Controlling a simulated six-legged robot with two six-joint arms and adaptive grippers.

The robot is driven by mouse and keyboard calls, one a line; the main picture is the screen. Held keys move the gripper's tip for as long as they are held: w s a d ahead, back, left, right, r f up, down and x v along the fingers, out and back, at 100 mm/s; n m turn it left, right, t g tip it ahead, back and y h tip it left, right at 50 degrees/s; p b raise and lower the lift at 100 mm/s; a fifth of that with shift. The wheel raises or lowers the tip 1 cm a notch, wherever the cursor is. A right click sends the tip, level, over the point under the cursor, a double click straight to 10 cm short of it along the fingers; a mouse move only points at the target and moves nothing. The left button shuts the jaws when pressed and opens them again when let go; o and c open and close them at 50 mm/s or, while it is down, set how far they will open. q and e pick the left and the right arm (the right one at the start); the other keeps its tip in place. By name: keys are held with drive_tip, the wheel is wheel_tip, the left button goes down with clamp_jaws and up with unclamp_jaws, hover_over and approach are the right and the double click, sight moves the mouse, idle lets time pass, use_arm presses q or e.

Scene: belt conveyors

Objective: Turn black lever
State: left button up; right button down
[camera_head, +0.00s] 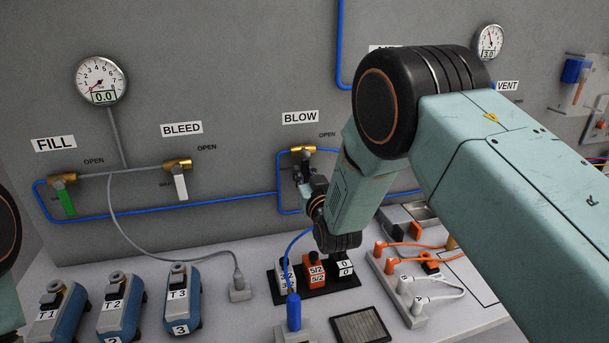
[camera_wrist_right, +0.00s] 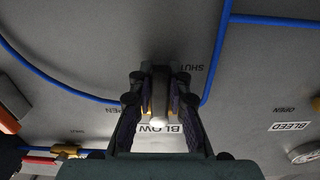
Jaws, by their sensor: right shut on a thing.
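The brass BLOW valve (camera_head: 304,150) sits on the grey wall panel under its BLOW label (camera_head: 300,117). My right gripper (camera_head: 303,178) is just below this valve, with its fingers toward the wall. In the right wrist view, which is upside down, the gripper (camera_wrist_right: 160,84) is shut on the black lever (camera_wrist_right: 160,76), a dark bar between the fingers. In the head view the fingers largely hide the lever, so its exact angle is unclear. My left gripper is out of view; only part of my left arm shows at the left edge.
The green FILL lever (camera_head: 65,198) and white BLEED lever (camera_head: 181,187) are to the left. A blue hose (camera_head: 230,201) runs along the wall. Below, the bench holds blue T-labelled units (camera_head: 182,298), an orange block (camera_head: 314,270) and a socket strip (camera_head: 400,290).

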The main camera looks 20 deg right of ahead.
drive_tip(key=c, duration=1.7)
unclamp_jaws()
drive_tip(key=shift+s+f, duration=0.25)
drive_tip(key=shift+f, duration=0.25)
drive_tip(key=o, duration=0.5)
drive_tip(key=shift+s+r, duration=0.15)
drive_tip(key=shift+r, duration=0.25)
drive_tip(key=shift+w, duration=0.2)
drive_tip(key=s, duration=1.2)
